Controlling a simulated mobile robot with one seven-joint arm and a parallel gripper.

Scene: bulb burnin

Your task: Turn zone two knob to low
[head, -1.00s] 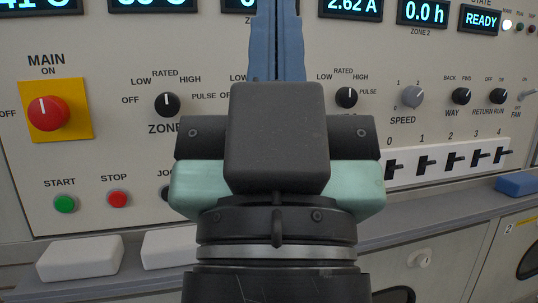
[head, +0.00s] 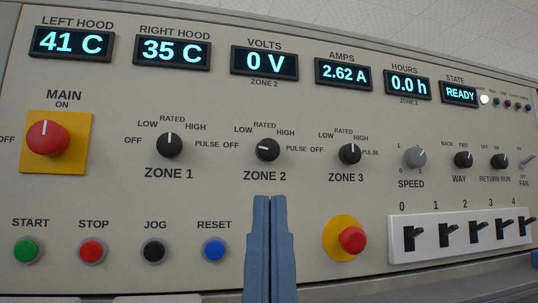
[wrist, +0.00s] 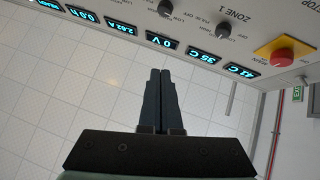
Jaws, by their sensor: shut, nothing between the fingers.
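The zone two knob (head: 268,149) is a black round knob in the middle of the panel. Its white mark points left, toward OFF; LOW is up and left of it. The volts display (head: 265,63) above reads 0 V. My gripper (head: 270,198) is shut and empty, its blue fingers upright below the ZONE 2 label, apart from the knob in the picture. In the wrist view the panel is upside down, and the shut fingers (wrist: 160,72) point toward the 0 V display (wrist: 162,40). A knob, likely zone two (wrist: 165,8), is at the top edge.
The zone 1 knob (head: 169,145) and zone 3 knob (head: 349,154) flank it, both marks upward. A red emergency button (head: 352,240) is right of my fingers, and the blue reset button (head: 215,250) is left. A white switch strip (head: 460,238) is at lower right.

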